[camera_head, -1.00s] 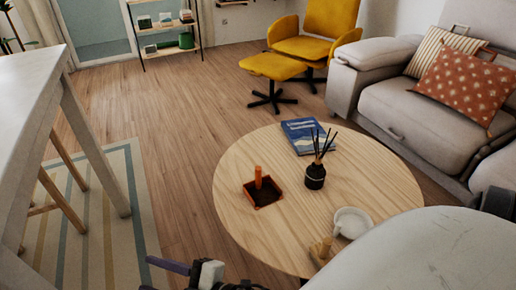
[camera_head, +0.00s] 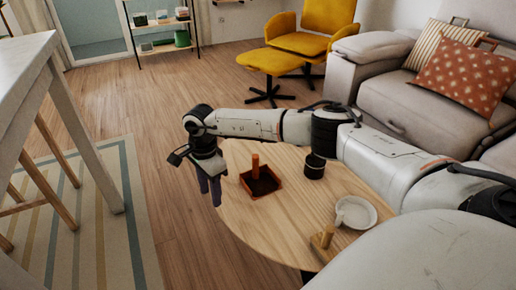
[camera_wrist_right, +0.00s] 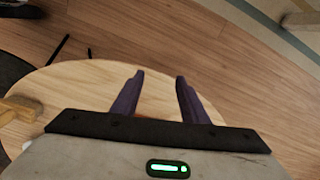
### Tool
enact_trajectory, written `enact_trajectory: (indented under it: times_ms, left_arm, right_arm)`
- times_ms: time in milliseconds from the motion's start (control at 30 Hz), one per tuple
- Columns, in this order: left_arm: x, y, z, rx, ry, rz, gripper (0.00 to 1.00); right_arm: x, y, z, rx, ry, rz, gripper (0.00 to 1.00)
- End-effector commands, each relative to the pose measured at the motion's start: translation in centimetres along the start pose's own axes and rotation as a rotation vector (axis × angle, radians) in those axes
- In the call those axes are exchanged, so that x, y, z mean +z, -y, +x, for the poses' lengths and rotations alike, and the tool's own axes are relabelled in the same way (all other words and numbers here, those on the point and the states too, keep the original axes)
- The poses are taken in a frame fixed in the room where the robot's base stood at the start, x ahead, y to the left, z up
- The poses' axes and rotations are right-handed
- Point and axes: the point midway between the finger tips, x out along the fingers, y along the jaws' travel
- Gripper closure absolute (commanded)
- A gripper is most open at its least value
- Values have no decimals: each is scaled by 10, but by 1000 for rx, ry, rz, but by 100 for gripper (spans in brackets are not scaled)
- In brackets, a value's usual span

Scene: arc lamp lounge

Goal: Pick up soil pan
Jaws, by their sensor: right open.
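The soil pan (camera_head: 263,187) is a small square orange-red tray with dark soil inside and an upright orange handle. It sits on the left part of the round wooden table (camera_head: 290,225) in the head view. My right gripper (camera_head: 212,196) hangs fingers-down just left of the pan, near the table's left edge. Its two purple fingers are apart, with nothing held. In the right wrist view my right gripper (camera_wrist_right: 160,75) is open above the table edge and floor; the pan cannot be made out clearly there. My left gripper is out of view.
On the table stand a black jar (camera_head: 315,168), a white dish (camera_head: 356,212) and a small wooden item (camera_head: 322,243). My right arm spans above the table's back. A yellow footstool (camera_head: 273,62), grey sofa (camera_head: 390,95) and white table (camera_head: 35,60) stand around.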

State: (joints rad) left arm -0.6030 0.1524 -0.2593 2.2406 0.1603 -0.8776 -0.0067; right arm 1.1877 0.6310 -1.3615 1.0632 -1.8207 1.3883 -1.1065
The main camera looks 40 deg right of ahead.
Motion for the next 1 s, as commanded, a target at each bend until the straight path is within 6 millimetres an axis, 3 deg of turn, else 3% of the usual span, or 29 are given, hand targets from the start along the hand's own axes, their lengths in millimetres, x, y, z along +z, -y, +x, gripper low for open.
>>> enact_trajectory:
  times_ms: [33,100,200,300,500,867,1000]
  left_arm:
    - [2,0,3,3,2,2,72]
    - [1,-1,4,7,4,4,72]
    - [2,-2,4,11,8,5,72]
    - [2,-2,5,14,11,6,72]
    - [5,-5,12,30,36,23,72]
    - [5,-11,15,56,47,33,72]
    - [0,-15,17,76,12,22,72]
  right_arm:
    - [-37,11,-18,-12,-98,-1,60]
    - [-79,18,-41,-9,-213,-1,60]
    - [-121,21,-68,1,-327,6,60]
    - [-144,21,-82,10,-388,16,60]
    - [-162,19,-63,18,-414,21,60]
    - [-172,18,-34,15,-409,19,60]
    - [-177,15,-14,16,-408,19,60]
